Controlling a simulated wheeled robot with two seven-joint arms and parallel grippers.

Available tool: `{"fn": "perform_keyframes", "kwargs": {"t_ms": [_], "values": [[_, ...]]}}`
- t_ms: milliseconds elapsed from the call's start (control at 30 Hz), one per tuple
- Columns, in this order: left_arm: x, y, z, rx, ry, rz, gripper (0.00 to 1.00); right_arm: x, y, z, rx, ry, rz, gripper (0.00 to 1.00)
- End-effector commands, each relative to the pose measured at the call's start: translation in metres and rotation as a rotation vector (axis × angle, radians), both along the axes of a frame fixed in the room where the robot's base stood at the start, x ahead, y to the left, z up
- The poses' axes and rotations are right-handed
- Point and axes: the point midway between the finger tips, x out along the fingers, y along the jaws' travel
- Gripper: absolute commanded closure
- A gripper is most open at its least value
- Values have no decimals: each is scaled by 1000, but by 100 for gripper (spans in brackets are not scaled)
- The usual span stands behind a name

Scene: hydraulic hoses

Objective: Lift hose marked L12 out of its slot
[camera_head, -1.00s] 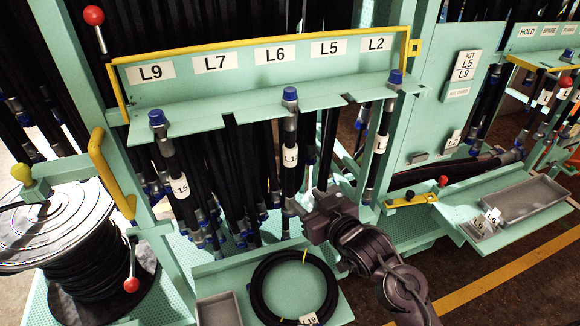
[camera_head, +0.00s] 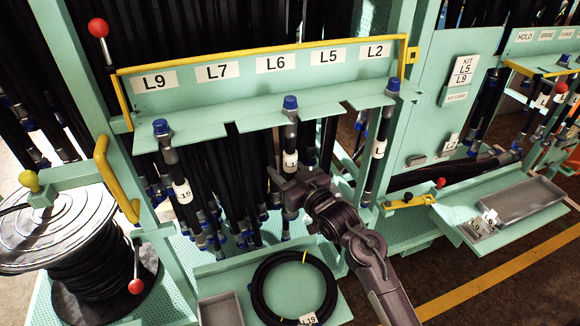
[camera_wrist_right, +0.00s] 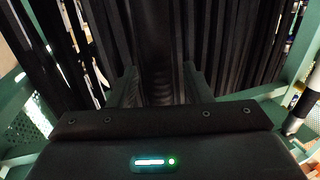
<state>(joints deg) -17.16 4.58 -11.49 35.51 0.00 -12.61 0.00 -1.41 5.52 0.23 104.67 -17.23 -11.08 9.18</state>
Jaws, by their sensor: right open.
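Three hoses with blue caps hang in slots along the front of a green rack shelf (camera_head: 235,125). The middle hose (camera_head: 290,135) hangs below the L6 and L5 labels; its white tag starts with L, but the rest is not readable. The left hose (camera_head: 172,165) has a tag that looks like L19 or L15. The right hose (camera_head: 377,160) has a tag I cannot read fully. My right gripper (camera_head: 283,179) is open at the middle hose, just below its tag. In the right wrist view a black hose (camera_wrist_right: 156,50) runs between its fingers. My left gripper is out of view.
A yellow rail (camera_head: 270,48) edges the label board. Many dark hoses hang close behind. A coiled hose (camera_head: 258,290) lies on a low tray below the gripper. A hose reel (camera_head: 90,270) stands at left, a kit panel (camera_head: 445,100) and grey tray (camera_head: 515,205) at right.

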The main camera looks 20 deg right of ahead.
Motion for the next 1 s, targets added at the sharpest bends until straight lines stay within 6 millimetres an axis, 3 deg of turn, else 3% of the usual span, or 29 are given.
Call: {"fn": "perform_keyframes", "kwargs": {"t_ms": [167, 533, 1000], "values": [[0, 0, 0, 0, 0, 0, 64, 0, 0, -1, 0, 0, 0, 55], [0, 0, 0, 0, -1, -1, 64, 0, 0, -1, 0, 1, 0, 100], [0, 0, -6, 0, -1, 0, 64, 0, 0, 3, 0, -5, 1, 100]]}}
